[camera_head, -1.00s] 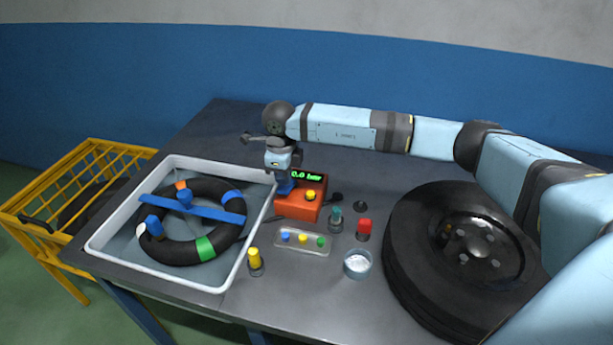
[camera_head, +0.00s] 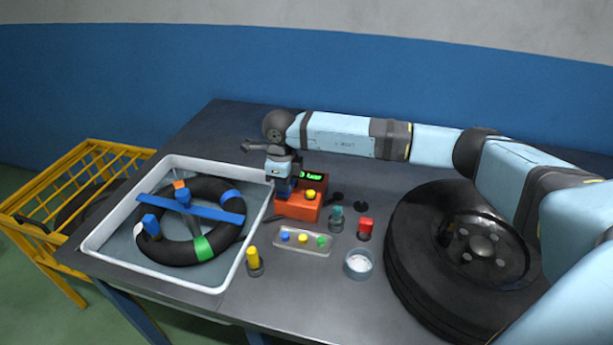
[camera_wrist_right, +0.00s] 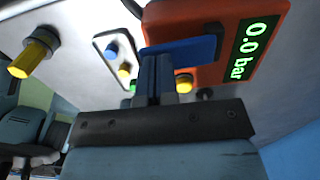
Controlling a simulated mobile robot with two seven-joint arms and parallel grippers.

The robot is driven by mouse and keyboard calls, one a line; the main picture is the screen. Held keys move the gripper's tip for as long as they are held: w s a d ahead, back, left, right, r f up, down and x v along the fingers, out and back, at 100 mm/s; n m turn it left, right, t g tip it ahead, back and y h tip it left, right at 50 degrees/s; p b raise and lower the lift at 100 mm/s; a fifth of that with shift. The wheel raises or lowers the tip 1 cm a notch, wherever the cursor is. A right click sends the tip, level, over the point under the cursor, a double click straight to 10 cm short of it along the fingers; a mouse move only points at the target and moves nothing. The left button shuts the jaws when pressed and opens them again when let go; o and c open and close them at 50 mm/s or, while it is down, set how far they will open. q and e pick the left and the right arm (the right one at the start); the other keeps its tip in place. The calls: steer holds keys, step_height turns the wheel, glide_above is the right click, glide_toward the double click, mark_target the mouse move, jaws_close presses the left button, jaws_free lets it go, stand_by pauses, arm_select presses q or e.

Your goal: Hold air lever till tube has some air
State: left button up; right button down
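The orange air pump box (camera_head: 298,207) stands on the table and its blue lever (camera_wrist_right: 190,50) shows in the right wrist view. The green display (camera_wrist_right: 254,45) reads 0.0 bar. My right gripper (camera_head: 284,188) is over the pump's left side, pointing down. In the right wrist view its two fingers (camera_wrist_right: 157,62) are together, with their tips at the blue lever; I cannot tell whether they press on it. The black tube (camera_head: 178,250) lies in the white water tray (camera_head: 250,262) under a blue bar (camera_head: 205,208). My left gripper is not in view.
A small tray with coloured caps (camera_head: 303,240), a yellow-topped piece (camera_head: 253,259), a teal-topped piece (camera_head: 336,217), a red-topped piece (camera_head: 365,228) and a glass dish (camera_head: 358,264) stand near the pump. A large tyre (camera_head: 410,265) is at right, a yellow rack (camera_head: 75,172) at left.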

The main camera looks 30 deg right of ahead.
steer(key=shift+f, duration=0.5)
stand_by(2.1)
steer(key=shift+r+p, duration=1.6)
steer(key=shift+r, duration=2)
